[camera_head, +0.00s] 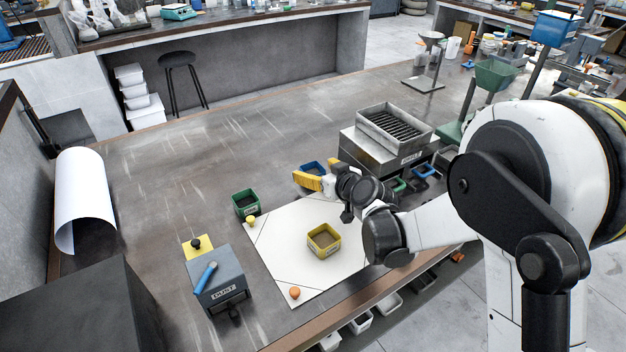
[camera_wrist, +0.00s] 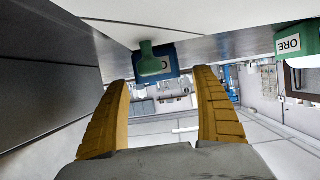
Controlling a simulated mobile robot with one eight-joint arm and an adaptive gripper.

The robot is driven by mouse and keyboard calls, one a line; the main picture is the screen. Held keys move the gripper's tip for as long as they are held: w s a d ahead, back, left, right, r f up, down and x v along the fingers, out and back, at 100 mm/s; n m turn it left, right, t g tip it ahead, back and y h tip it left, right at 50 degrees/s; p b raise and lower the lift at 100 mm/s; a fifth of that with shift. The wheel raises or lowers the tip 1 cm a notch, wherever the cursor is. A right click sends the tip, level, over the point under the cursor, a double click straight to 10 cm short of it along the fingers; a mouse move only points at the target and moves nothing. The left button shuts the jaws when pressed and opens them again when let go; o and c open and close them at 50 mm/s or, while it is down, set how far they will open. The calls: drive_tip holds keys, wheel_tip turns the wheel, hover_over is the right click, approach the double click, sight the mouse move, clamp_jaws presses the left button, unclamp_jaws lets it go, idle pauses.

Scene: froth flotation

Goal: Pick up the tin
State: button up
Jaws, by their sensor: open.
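Several small square tins stand on the bench. A yellow tin (camera_head: 323,240) with brownish contents sits on the white sheet (camera_head: 290,262). A green tin (camera_head: 246,203) with dark contents stands at the sheet's left corner. A blue tin (camera_head: 313,167) is just behind my gripper (camera_head: 297,179), partly hidden by it. In the wrist view, a blue container (camera_wrist: 160,66) with a partly hidden label shows beyond and between the fingertips of my gripper (camera_wrist: 162,80), with a green object (camera_wrist: 150,62) in front of it. My gripper is open, with nothing between its yellow fingers.
A grey box labelled DUST (camera_head: 216,280) with a blue-handled tool stands left of the sheet. A metal grate box (camera_head: 394,127) stands right.

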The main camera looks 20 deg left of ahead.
drive_tip(key=shift+x, duration=1.1)
drive_tip(key=shift+d, duration=0.1)
drive_tip(key=c, duration=1.3)
wheel_tip(320, 180, up, 10)
drive_tip(key=p, duration=0.4)
